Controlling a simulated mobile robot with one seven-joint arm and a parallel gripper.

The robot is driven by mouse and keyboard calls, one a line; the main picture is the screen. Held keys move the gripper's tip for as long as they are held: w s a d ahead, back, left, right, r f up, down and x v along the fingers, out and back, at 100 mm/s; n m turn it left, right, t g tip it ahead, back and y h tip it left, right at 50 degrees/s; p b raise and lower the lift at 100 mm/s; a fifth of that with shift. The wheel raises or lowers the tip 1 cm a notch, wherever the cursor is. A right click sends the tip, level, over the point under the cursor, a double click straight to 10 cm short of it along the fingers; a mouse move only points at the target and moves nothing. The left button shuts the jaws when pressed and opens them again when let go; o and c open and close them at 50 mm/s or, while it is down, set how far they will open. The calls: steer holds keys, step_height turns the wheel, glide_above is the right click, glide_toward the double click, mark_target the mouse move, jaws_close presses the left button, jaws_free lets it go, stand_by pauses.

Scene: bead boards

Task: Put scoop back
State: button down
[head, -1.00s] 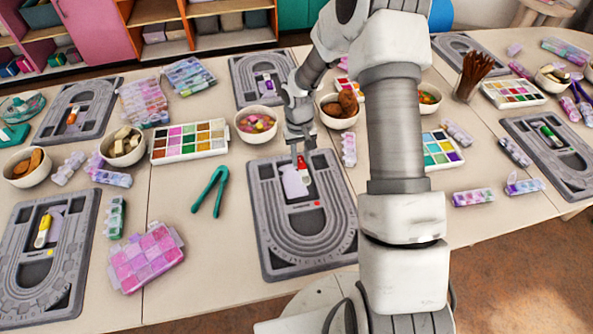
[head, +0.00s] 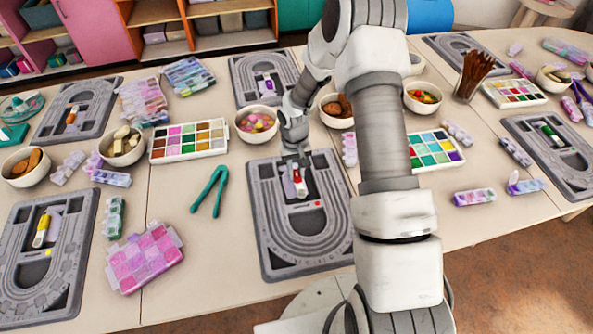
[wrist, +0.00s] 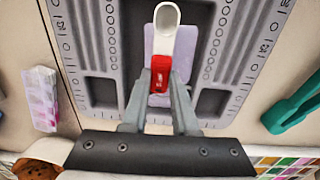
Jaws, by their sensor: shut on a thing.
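The scoop (head: 300,184) has a red handle and a white bowl. In the wrist view the scoop (wrist: 166,22) is gripped by its red handle, bowl pointing away from my gripper. My gripper (wrist: 160,82) is shut on the handle; in the head view it (head: 295,158) is over the upper part of the middle grey bead board (head: 264,235). The board (wrist: 92,38) has a lilac pad (wrist: 152,42) in its central recess, partly hidden by the scoop. The scoop is over this pad; I cannot tell whether it touches it.
Green tweezers (head: 209,191) lie left of the board, and a pink bead box (head: 146,257) is farther left. A bowl of beads (head: 257,125) and a colour palette (head: 188,140) stand behind. Other boards hold their own scoops, such as a yellow one (head: 42,232).

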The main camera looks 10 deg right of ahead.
steer(key=shift+f, duration=0.35)
steer(key=c, duration=0.7)
jaws_free()
steer(key=shift+r, duration=0.1)
steer(key=shift+r, duration=0.1)
steer(key=shift+r+p, duration=0.55)
steer(key=shift+r, duration=0.05)
step_height(320, 180, up, 12)
step_height(320, 180, up, 18)
steer(key=t+h, duration=0.1)
steer(key=t, duration=0.1)
glide_above(296, 175)
steer(key=s+d, duration=0.1)
steer(key=s, duration=0.7)
steer(key=s+r+t, duration=0.1)
steer(key=s+r, duration=0.1)
steer(key=s, duration=0.3)
steer(key=s+r+t+y, duration=0.1)
steer(key=s+r, duration=0.2)
steer(key=s, duration=0.3)
steer(key=s+r+t, duration=0.1)
steer(key=s+r, duration=0.2)
steer(key=s, duration=0.3)
steer(key=shift+a+r+t, duration=0.1)
steer(key=shift+a+t, duration=0.2)
steer(key=shift+a, duration=0.1)
